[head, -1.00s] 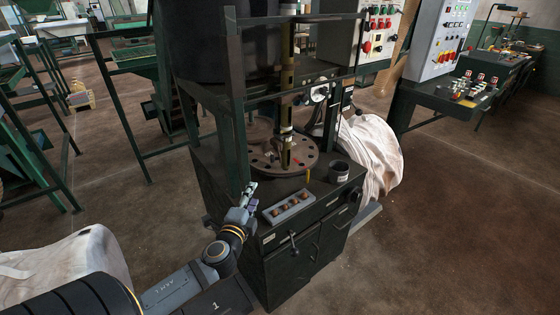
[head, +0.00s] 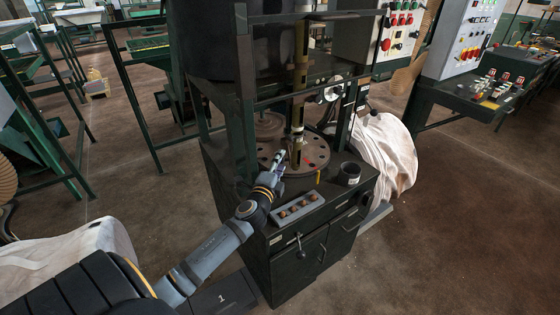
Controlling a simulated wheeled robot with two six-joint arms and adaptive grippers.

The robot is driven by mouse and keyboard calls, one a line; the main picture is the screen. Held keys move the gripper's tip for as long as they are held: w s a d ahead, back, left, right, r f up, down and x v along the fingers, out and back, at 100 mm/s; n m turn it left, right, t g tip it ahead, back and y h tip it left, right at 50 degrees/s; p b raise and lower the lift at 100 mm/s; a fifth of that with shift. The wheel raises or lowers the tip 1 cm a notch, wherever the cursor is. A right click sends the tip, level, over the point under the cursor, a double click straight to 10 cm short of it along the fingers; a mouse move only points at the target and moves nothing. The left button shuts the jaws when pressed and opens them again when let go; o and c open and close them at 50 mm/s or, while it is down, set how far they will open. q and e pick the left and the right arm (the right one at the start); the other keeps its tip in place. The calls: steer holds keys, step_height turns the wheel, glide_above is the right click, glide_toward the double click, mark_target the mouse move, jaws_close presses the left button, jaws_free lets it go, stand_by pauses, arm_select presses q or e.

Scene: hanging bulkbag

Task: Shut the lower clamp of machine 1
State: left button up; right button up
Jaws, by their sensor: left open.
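Machine 1 (head: 283,262) is the dark green cabinet with a frame and a large black drum above it; a dark plate marked 1 (head: 222,298) lies at its lower left. An upright olive tube (head: 300,70) stands over a round, holed flange (head: 316,152) on its top. A small fitting low on the tube (head: 297,133) appears to be the lower clamp; its detail is too small to tell whether it is open or shut. My left gripper (head: 279,158) is open, over the left part of the flange, just left of and below that fitting, apparently apart from it. My right gripper is out of view.
A grey tray with several round knobs (head: 297,207) and a dark cup (head: 348,173) sit on the cabinet top. Green frame posts (head: 243,100) stand close to my left arm. A white sack (head: 385,150) bulges behind the right side. Control panels stand at the right.

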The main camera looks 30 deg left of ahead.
arm_select(q)
steer(key=shift+w+a, duration=0.1)
steer(key=shift+w, duration=0.25)
steer(key=shift+c, duration=0.2)
jaws_close()
